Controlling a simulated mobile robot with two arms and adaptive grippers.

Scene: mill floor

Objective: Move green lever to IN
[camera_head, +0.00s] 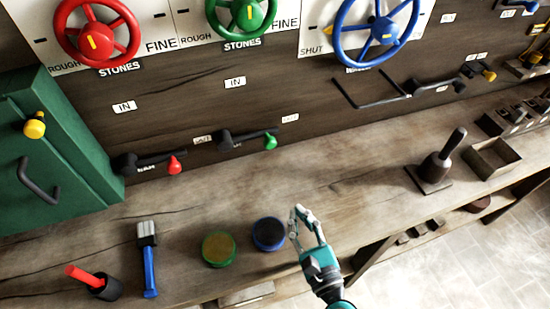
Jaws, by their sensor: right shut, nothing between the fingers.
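The green lever is a dark arm (245,136) with a green knob (270,143) at its right end, on the wooden wall above the bench. It points right, near a label (290,118) too small to read surely. An IN label (235,83) is on the wall above it. My right gripper (298,221) is shut and empty over the bench's front part, right of the blue-rimmed round tin, below and apart from the green knob. My left gripper is not in view.
A similar lever with a red knob (174,166) is just left. A green cabinet (60,140) stands at the far left. The bench middle (340,180) is clear.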

